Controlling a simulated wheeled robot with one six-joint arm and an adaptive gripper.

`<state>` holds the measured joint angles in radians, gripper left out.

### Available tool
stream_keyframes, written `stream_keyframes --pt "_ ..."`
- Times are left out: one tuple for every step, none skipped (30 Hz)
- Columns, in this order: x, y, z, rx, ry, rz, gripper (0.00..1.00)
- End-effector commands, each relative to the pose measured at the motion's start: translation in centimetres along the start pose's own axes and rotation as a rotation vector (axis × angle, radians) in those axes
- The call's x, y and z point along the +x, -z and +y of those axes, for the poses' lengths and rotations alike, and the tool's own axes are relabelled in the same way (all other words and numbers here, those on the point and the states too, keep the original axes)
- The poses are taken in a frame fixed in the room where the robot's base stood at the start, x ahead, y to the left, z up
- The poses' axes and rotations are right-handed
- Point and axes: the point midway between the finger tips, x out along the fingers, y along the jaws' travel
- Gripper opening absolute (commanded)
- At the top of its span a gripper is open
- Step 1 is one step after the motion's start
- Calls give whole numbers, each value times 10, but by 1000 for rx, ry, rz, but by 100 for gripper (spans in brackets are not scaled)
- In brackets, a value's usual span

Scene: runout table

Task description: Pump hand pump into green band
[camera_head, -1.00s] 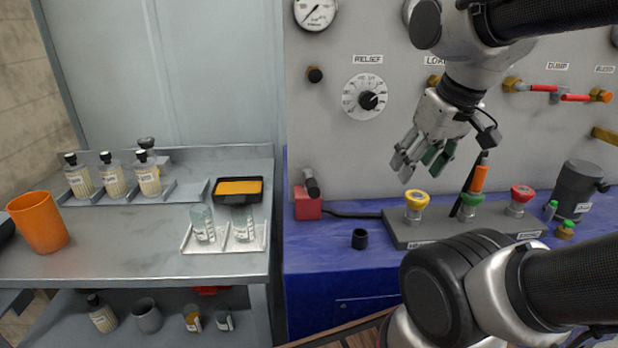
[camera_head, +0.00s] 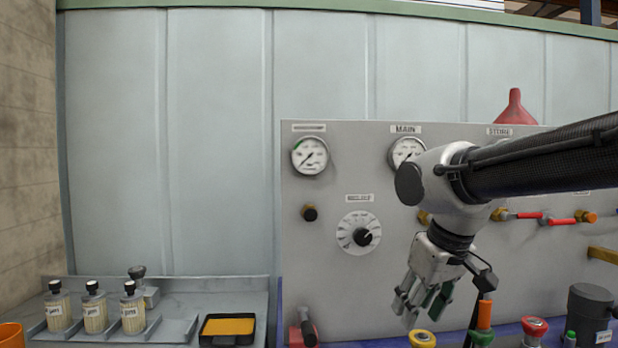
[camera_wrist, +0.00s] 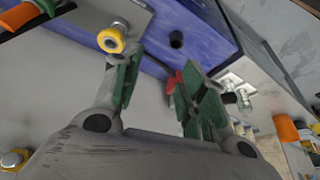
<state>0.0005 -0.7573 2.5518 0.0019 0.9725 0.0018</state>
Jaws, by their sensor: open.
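A small red block with a dark lever (camera_head: 303,330), which looks like the hand pump, stands at the foot of the panel. Its lower part is cut off by the frame edge. In the wrist view the red block (camera_wrist: 172,84) shows beyond my fingers, partly hidden. The left gauge (camera_head: 310,155) has a green band at its upper left; its dark needle appears to point to the lower left, outside the green. My gripper (camera_head: 423,300) is open and empty, pointing down in front of the panel, right of the pump and apart from it.
A relief dial (camera_head: 359,233) is left of my gripper. Bottles (camera_head: 95,310) and a tray (camera_head: 228,329) stand at left.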

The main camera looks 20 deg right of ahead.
Motion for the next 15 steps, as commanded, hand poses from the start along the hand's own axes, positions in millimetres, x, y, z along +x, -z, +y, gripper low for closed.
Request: stream_keyframes --pt "0 0 0 0 0 0 26" --pt "0 0 0 0 0 0 21" --pt "0 0 0 0 0 0 13" --pt "0 0 0 -1 1 0 8" --pt "1 0 -1 -4 2 -2 2" --pt "3 0 -2 -8 3 -12 0" --pt "5 0 -3 -12 5 -22 0" --pt "8 0 -3 -16 6 -35 0" --pt "13 1 -5 -22 8 -58 0" --pt "15 5 -6 -27 9 -73 0" --pt "17 10 -8 -33 12 -86 0" --pt "20 21 -11 -40 18 -102 0" --pt "21 30 -15 -44 25 -115 0" --pt "22 39 -18 -46 33 -132 0" --pt "23 53 -25 -61 46 -157 0"
